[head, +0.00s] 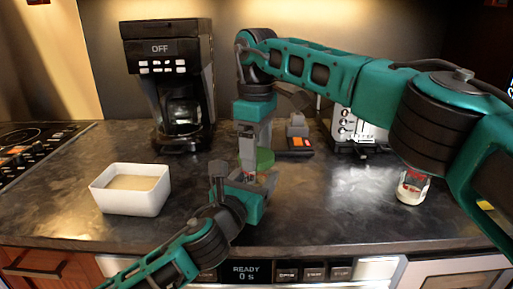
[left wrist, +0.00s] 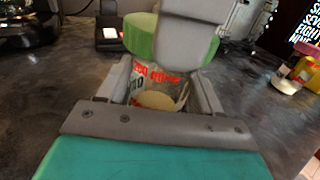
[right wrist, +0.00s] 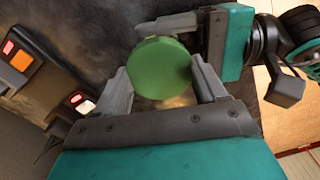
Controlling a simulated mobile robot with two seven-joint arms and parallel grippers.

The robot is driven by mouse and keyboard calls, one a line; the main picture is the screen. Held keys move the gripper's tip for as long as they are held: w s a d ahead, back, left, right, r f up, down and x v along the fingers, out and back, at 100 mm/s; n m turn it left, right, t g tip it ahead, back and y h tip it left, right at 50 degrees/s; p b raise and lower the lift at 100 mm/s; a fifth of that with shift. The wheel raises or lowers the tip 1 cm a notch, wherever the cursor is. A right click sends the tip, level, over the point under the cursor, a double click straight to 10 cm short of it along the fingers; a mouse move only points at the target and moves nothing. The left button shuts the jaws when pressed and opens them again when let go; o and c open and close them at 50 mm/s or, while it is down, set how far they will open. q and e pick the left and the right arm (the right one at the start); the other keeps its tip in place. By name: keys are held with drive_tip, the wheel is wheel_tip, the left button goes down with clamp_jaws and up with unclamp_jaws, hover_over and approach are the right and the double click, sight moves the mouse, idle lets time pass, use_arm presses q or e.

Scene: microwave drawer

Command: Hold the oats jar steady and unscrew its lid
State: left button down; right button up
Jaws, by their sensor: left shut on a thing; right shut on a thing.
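The oats jar is a clear jar with a red and white label and a round green lid. In the left wrist view, the jar body (left wrist: 155,82) is between the fingers of my left gripper (left wrist: 158,100), which is shut on it. The lid (right wrist: 161,68) is between the fingers of my right gripper (right wrist: 160,88), which is shut on it from above. In the head view, the lid (head: 264,160) shows partly behind my right gripper, and most of the jar body is hidden. The lid sits at the top of the jar; whether it is loose cannot be told.
A white bin (head: 131,202) with beige contents stands at the left. A coffee maker (head: 170,80) is at the back, a toaster (head: 358,130) at the back right. A small jar (head: 412,187) stands at the right. A cooktop (head: 35,145) is far left. The front counter is clear.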

drive_tip(key=shift+c, duration=0.7)
drive_tip(key=n, duration=1)
drive_tip(key=shift+n, duration=0.4)
drive_tip(key=n, duration=0.3)
drive_tip(key=shift+r+n, duration=0.1)
drive_tip(key=shift+n, duration=0.2)
drive_tip(key=n, duration=0.3)
drive_tip(key=shift+n, duration=0.3)
drive_tip(key=n, duration=0.3)
drive_tip(key=shift+n, duration=0.4)
use_arm(q)
drive_tip(key=shift+f, duration=0.1)
use_arm(e)
drive_tip(key=n, duration=0.3)
drive_tip(key=shift+n, duration=0.3)
drive_tip(key=n, duration=0.3)
drive_tip(key=shift+n, duration=0.4)
drive_tip(key=n, duration=1.2)
drive_tip(key=shift+n, duration=0.4)
drive_tip(key=n, duration=1.1)
drive_tip(key=shift+r+n, duration=0.1)
drive_tip(key=shift+n, duration=0.3)
